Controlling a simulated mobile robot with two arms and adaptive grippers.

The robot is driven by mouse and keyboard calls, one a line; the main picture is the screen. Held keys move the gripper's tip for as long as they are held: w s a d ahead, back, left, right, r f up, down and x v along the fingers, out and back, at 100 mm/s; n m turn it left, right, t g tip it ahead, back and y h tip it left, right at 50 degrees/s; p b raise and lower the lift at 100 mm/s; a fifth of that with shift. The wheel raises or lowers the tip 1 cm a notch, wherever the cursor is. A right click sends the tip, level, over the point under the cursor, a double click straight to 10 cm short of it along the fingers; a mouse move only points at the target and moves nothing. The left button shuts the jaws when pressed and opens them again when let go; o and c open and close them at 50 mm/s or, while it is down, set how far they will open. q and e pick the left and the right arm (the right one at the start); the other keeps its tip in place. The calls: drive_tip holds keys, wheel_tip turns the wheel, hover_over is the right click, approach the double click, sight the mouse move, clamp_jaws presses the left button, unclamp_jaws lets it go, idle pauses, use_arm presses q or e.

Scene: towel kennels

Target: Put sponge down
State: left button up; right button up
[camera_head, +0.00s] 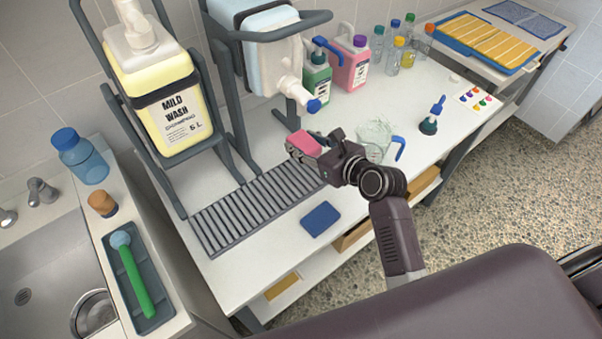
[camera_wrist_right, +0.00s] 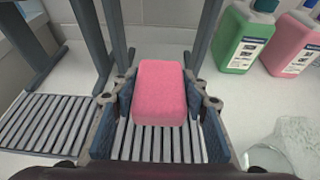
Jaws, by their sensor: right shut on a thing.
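A pink sponge (camera_head: 304,144) is held in my right gripper (camera_head: 318,146) in the head view. In the right wrist view the sponge (camera_wrist_right: 160,92) sits between the two blue-padded fingers of the gripper (camera_wrist_right: 160,108), which are shut on it. The sponge is over the right end of a grey slatted drain grate (camera_head: 252,205) on the white counter (camera_head: 290,255). The grate's slats (camera_wrist_right: 45,120) show around and below it in the wrist view. I cannot tell the exact height of the sponge above the grate. My left gripper is not in view.
A blue sponge-like pad (camera_head: 320,219) lies on the counter in front of the grate. A clear pitcher (camera_head: 375,138) stands behind my right wrist. Racks hold a yellow Mild Wash jug (camera_head: 165,100) and a pale jug (camera_head: 262,50). Green (camera_head: 316,75) and pink (camera_head: 350,65) bottles stand behind.

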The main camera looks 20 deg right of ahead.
hover_over(303, 175)
drive_tip(key=f, duration=0.6)
drive_tip(key=shift+w+a+f+b, duration=0.1)
drive_tip(key=shift+w+f+b, duration=0.1)
drive_tip(key=shift+w+b, duration=0.2)
drive_tip(key=shift+f+b, duration=0.35)
drive_tip(key=shift+f, duration=1.6)
drive_tip(key=shift+f, duration=0.1)
drive_tip(key=o, duration=0.7)
drive_tip(key=shift+r, duration=0.2)
drive_tip(key=shift+s, duration=0.45)
drive_tip(key=v, duration=1.1)
drive_tip(key=shift+s+r, duration=0.1)
drive_tip(key=shift+r, duration=0.05)
